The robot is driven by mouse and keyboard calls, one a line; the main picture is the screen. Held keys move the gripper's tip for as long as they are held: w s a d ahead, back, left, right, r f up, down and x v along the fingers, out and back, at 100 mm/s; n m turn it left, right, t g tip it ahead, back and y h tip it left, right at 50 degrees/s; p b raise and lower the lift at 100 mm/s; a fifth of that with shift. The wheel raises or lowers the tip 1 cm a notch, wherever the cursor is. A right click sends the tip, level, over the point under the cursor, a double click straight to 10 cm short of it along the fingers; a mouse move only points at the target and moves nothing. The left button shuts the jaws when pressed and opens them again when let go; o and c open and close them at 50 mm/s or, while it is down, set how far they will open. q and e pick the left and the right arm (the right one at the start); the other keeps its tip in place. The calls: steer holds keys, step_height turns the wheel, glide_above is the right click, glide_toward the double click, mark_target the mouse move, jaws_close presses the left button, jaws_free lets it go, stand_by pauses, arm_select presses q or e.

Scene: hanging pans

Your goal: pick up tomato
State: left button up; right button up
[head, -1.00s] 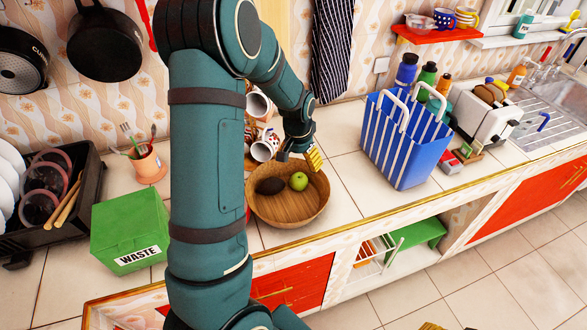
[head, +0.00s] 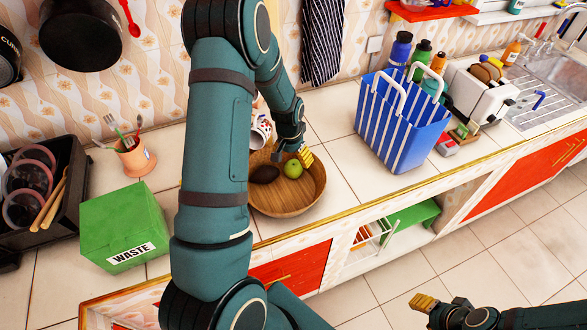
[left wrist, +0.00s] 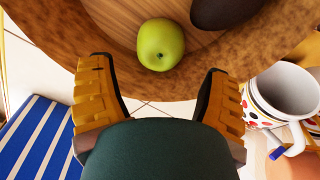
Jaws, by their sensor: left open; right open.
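No tomato shows in either view. A wooden bowl (head: 290,199) on the counter holds a green apple (head: 293,168) and a dark avocado (head: 264,174). My left gripper (head: 305,157) is at the bowl's back right part, close to the apple, and it is empty. In the left wrist view its fingers (left wrist: 160,95) are spread apart, with the apple (left wrist: 160,44) beyond them and roughly centred between them. The avocado (left wrist: 222,12) is partly cut off there. My right gripper (head: 425,303) is low at the right, over the floor, away from the counter.
A blue basket (head: 402,122) stands right of the bowl, with bottles and a toaster (head: 482,95) beyond. A patterned mug (head: 260,131) is behind the bowl. A green waste box (head: 123,225) and a utensil cup (head: 136,156) stand left. My left arm hides part of the counter.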

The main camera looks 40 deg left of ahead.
mark_target(293, 164)
arm_select(q)
step_height(293, 164, down, 5)
steer(key=shift+w+f, duration=0.1)
steer(key=shift+w, duration=0.05)
steer(key=c, duration=1.2)
steer(key=shift+o, duration=0.2)
